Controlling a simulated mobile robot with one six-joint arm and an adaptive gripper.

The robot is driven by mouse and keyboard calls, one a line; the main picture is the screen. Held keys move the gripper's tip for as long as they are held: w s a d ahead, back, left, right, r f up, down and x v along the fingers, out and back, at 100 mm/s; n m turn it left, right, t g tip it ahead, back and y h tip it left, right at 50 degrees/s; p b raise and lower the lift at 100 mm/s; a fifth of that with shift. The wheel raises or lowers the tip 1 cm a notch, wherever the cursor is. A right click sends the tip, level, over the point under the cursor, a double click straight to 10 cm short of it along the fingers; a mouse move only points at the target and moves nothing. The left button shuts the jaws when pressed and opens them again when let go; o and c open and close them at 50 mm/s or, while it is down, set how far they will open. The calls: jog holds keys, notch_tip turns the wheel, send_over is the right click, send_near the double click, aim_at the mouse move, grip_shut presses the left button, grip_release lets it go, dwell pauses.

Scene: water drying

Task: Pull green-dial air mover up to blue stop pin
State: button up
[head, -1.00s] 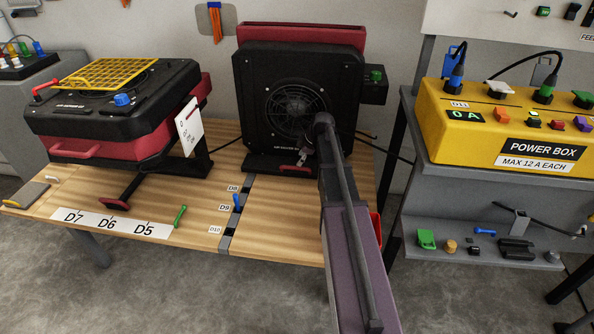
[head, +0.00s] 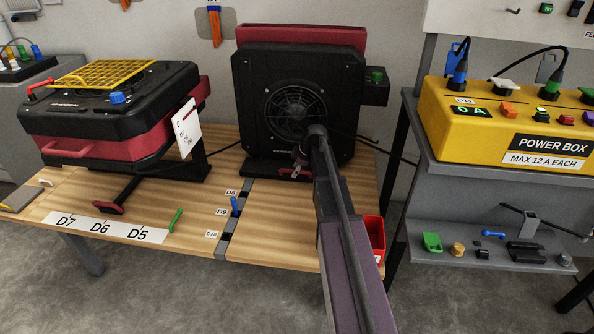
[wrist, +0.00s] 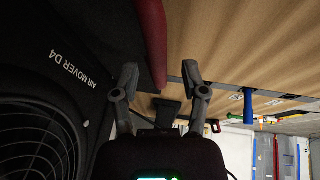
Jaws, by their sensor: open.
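The green-dial air mover (head: 297,100) is a black upright unit with a round fan grille, standing at the back of the wooden bench. Its green dial (head: 376,77) is on a box at its right side. A red bar (head: 290,171) lies low along its front foot. The wrist view shows the label "AIR MOVER D4" and the red bar (wrist: 151,40). My gripper (wrist: 160,72) is open, with the bar's end between its fingers in that picture, nearer the left finger. Contact cannot be told. The blue stop pin (head: 236,206) stands at D9 on the grey strip (head: 243,190).
A second black-and-red unit (head: 110,115) with a blue dial and yellow grille stands on the left. A green pin (head: 175,220) is near D5. A red bin (head: 374,235) is right of my arm. The yellow power box (head: 475,135) is on the right shelf. Bench between the units is mostly clear.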

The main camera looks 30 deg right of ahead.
grip_shut()
jog(key=shift+d, duration=0.2)
jog(key=s+a, duration=0.3)
jog(key=s, duration=0.2)
jog(key=s+a, duration=0.4)
jog(key=s, duration=0.1)
jog(key=s+a, duration=0.3)
jog(key=s, duration=0.2)
jog(key=shift+a, duration=0.25)
grip_release()
jog(key=shift+r, duration=0.1)
